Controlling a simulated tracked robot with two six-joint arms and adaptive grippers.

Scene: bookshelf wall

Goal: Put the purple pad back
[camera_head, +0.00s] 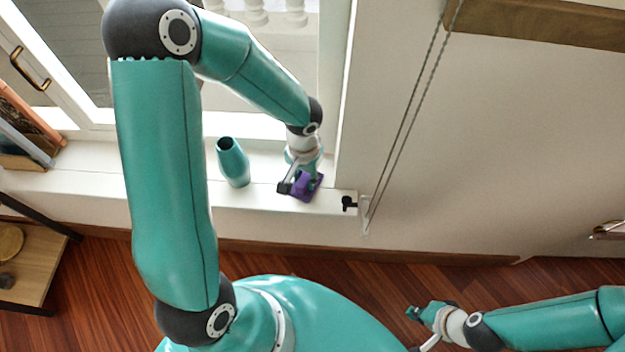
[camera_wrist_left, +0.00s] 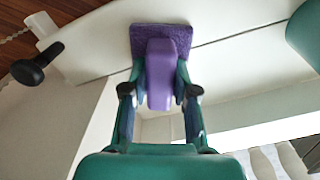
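The purple pad (camera_head: 301,188) is at the white windowsill's right end, below my left gripper (camera_head: 304,182). In the left wrist view the pad (camera_wrist_left: 160,33) shows a square fuzzy base and a raised lighter purple handle. My left gripper (camera_wrist_left: 160,78) has one finger on each side of the handle, and the fingertips look pressed against it. The base looks flat against the sill, but I cannot tell whether it touches. My right gripper (camera_head: 415,330) is at the lower right over the floor, apart from everything, with its fingers spread and empty.
A teal vase (camera_head: 233,163) stands on the sill (camera_head: 262,197) left of the pad. A black knob (camera_head: 349,203) is at the sill's right end, near a hanging cord (camera_head: 412,110). A wooden shelf (camera_head: 32,265) is at the lower left.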

